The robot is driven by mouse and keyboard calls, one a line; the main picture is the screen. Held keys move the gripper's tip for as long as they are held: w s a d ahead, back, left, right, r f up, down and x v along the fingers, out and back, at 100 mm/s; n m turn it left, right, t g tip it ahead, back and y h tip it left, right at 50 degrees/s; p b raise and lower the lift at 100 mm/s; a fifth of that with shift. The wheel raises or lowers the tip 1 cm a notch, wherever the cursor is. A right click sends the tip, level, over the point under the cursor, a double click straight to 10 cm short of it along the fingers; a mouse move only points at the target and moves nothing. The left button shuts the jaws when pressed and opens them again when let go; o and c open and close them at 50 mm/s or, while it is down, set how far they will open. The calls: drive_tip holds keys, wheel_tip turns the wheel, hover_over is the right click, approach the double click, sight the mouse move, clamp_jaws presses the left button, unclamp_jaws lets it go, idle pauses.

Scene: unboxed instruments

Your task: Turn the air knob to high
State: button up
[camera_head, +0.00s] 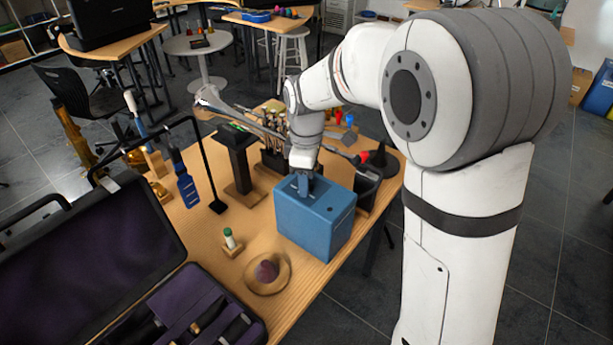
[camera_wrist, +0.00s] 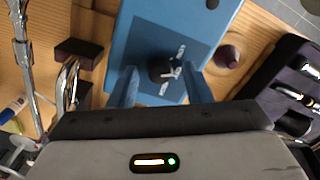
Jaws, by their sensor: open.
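The blue box (camera_head: 318,222) stands on the wooden table, and its top also shows in the wrist view (camera_wrist: 205,32). A round black knob (camera_wrist: 161,70) with a white pointer mark sits on a darker blue panel on it. In the head view my gripper (camera_head: 304,184) is over the box's top and hides the knob. I cannot tell the fingers' exact height above the panel.
An open black case (camera_head: 90,265) with a purple lining lies at the left. A round wooden piece (camera_head: 268,272) and a small green-topped item (camera_head: 229,238) stand left of the box. A black stand (camera_head: 240,165) and several instruments crowd the back. Bare table shows around the box's left.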

drive_tip(key=shift+c, duration=0.4)
clamp_jaws()
drive_tip(key=shift+m, duration=0.3)
drive_tip(key=m, duration=0.3)
drive_tip(key=shift+m, duration=0.3)
drive_tip(key=m+p, duration=0.1)
drive_tip(key=m, duration=0.3)
drive_tip(key=shift+m, duration=0.3)
drive_tip(key=m, duration=0.4)
drive_tip(key=shift+m, duration=2.1)
